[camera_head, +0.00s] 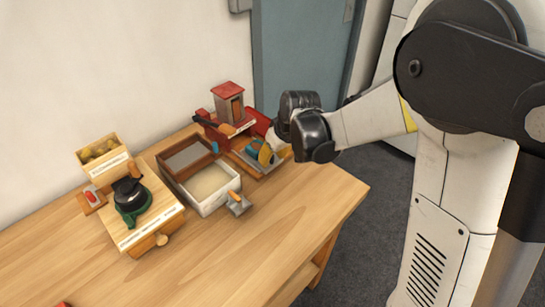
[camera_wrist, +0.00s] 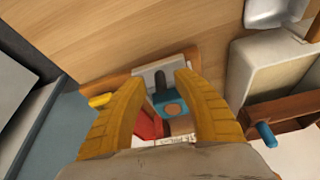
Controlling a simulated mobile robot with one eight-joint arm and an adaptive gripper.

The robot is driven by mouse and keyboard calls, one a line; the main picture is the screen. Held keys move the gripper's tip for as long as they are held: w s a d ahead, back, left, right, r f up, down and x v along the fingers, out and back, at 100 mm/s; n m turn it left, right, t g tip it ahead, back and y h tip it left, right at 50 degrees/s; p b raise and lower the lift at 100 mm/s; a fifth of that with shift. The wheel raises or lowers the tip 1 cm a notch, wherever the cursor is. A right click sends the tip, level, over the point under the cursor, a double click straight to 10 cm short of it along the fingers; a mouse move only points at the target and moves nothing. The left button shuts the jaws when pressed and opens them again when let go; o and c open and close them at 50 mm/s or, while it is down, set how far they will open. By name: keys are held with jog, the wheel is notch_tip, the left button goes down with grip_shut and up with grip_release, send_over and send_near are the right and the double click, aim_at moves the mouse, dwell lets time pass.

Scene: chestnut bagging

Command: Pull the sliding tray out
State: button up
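My gripper (camera_wrist: 153,80) is open, its two yellow fingers spread over the red station (camera_head: 228,125) at the table's far right. Between the fingertips, the wrist view shows a grey slotted plate (camera_wrist: 153,76) and a blue part (camera_wrist: 167,100) with an orange round spot. The grey plate on its wooden base also shows in the head view (camera_head: 241,164). This may be the sliding tray, but I cannot tell for sure. Nothing is visibly gripped. In the head view, my arm hides part of the station's right side.
A white tray (camera_head: 210,208) beside a brown wooden box (camera_head: 167,165) stands left of the station, with a metal scoop (camera_head: 238,204) in front. Farther left are a wooden stand (camera_head: 125,235) with a green-and-black device and a box of chestnuts (camera_head: 108,165). The table's right front is clear.

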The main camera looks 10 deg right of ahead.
jog(key=v, duration=1.2)
